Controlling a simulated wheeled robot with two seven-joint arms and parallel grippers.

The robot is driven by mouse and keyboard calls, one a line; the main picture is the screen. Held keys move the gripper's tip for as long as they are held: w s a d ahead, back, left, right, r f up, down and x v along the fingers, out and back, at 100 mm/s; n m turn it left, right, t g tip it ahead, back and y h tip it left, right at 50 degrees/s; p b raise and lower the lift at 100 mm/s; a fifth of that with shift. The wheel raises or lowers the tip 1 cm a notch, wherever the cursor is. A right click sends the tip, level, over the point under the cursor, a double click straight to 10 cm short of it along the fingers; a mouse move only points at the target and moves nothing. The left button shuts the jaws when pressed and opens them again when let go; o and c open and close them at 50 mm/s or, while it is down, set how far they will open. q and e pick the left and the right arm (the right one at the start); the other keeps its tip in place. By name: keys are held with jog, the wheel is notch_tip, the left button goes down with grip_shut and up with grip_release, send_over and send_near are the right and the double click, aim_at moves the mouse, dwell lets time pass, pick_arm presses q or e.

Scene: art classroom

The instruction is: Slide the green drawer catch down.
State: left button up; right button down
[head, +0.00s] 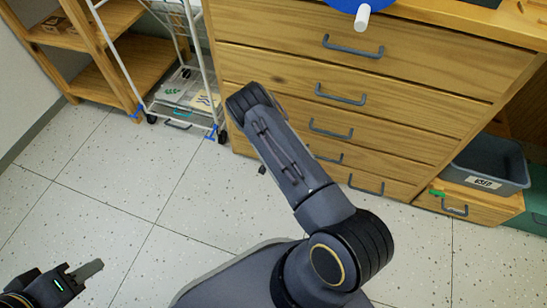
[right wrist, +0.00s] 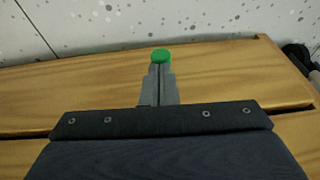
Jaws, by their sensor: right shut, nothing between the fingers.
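In the right wrist view, a green rounded piece (right wrist: 160,55), which looks like the catch, shows at the tips of my right gripper (right wrist: 158,72) in front of a wooden face. The fingers are together with nothing between them; I cannot tell whether they touch it. In the head view, my right arm reaches toward the left side of the wooden drawer cabinet (head: 400,75), and its fingers are hidden. A small green piece (head: 437,193) also shows at the low drawer on the right. My left gripper (head: 88,270) is at the lower left, over the floor, away from the cabinet.
A white wire cart (head: 120,55) and wooden shelves (head: 110,80) stand left of the cabinet. A grey labelled bin (head: 490,165) sits on the low drawer at the right. A blue round object (head: 385,8) is on top. The tiled floor (head: 110,190) at left is clear.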

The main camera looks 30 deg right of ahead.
dwell(0.4)
jog(key=shift+r+p, duration=0.25)
jog(key=shift+p, duration=0.1)
jog(key=d+p+v, duration=0.1)
jog(key=p+v, duration=0.5)
jog(key=v, duration=0.7)
jog(key=shift+r, duration=0.25)
jog(key=shift+w+a, duration=0.15)
